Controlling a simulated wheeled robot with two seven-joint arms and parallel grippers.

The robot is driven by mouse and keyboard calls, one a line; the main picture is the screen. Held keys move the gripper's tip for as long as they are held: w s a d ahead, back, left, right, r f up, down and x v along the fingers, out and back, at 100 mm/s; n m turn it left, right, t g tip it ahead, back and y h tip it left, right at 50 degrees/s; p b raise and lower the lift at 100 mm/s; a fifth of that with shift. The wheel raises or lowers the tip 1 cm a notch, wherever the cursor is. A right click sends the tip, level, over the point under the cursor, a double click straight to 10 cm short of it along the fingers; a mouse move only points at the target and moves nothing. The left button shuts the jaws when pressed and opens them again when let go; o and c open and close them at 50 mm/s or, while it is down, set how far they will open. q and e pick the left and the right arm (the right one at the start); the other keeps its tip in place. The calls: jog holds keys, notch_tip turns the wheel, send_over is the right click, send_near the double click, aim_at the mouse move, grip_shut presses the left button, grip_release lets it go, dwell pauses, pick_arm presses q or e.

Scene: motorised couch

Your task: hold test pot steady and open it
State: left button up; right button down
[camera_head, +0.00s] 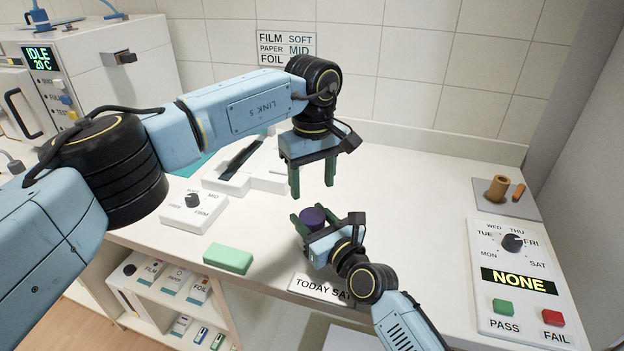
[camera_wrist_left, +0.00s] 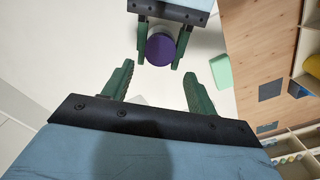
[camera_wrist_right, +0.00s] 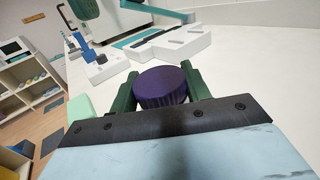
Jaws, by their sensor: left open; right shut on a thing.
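The test pot shows as a round dark purple lid (camera_head: 313,214) on the white counter, also visible in the left wrist view (camera_wrist_left: 160,48) and the right wrist view (camera_wrist_right: 161,86). Its body is mostly hidden by my right gripper. My right gripper (camera_head: 307,216) is shut on the pot, one green finger on each side of it. My left gripper (camera_head: 313,190) is open and empty, pointing down, above and slightly behind the pot. In the left wrist view its fingers (camera_wrist_left: 158,90) are spread apart, with the pot beyond them.
A green block (camera_head: 228,259) lies at the counter's front edge, near a dial box (camera_head: 192,208). A white fixture (camera_head: 245,176) stands behind. A PASS/FAIL panel (camera_head: 519,275) and a grey tray (camera_head: 484,205) are at right. Counter between pot and panel is clear.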

aim_at(312, 216)
pick_arm(q)
jog(key=m, duration=0.7)
jog(key=shift+m, duration=0.4)
jog(key=m, duration=0.6)
jog(key=shift+f+m, duration=0.3)
jog(key=shift+f, duration=3.75)
jog(key=c, duration=0.6)
jog(key=o, duration=0.9)
jog(key=shift+c, duration=0.2)
jog(key=shift+r, duration=0.1)
